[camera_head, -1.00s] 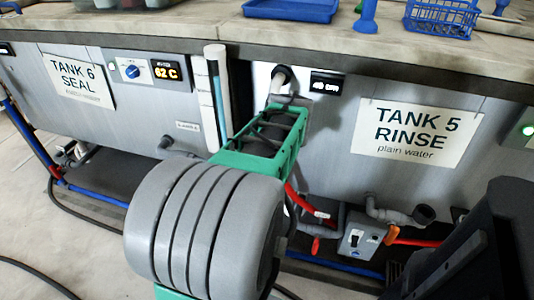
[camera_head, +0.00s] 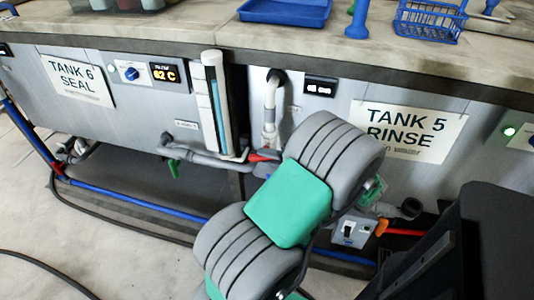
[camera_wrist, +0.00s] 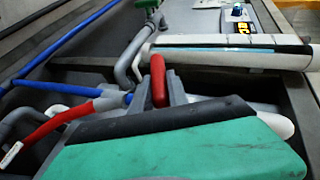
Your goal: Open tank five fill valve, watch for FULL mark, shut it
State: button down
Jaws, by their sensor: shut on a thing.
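The tank 5 sign (camera_head: 412,130) reads "RINSE" on the grey tank front. A short red valve handle (camera_head: 262,157) shows below the white fill pipe (camera_head: 270,108), beside my arm. In the wrist view the red handle (camera_wrist: 158,80) stands between the grey fingers of my gripper (camera_wrist: 160,92), which is shut on it. The fingers are hidden in the head view behind my arm. A clear upright gauge tube (camera_head: 215,105) with a blue column stands left of the pipe; it also shows in the wrist view (camera_wrist: 235,50). I cannot make out a FULL mark.
Grey pipes (camera_head: 200,158) and a green-handled valve (camera_head: 174,168) lie left of the red handle. A switch box (camera_head: 350,232) and a red hose (camera_head: 403,233) are low at the right. A blue pipe (camera_head: 140,207) runs low along the front. Open floor lies at the left.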

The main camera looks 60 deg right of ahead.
jog(key=shift+f+t, duration=0.1)
jog(key=shift+t, duration=0.6)
jog(key=shift+m, duration=0.3)
jog(key=c, duration=1.3)
grip_release()
jog(key=p+v, duration=0.6)
jog(key=v, duration=0.1)
jog(key=shift+s+a, duration=0.1)
jog(key=shift+s, duration=0.25)
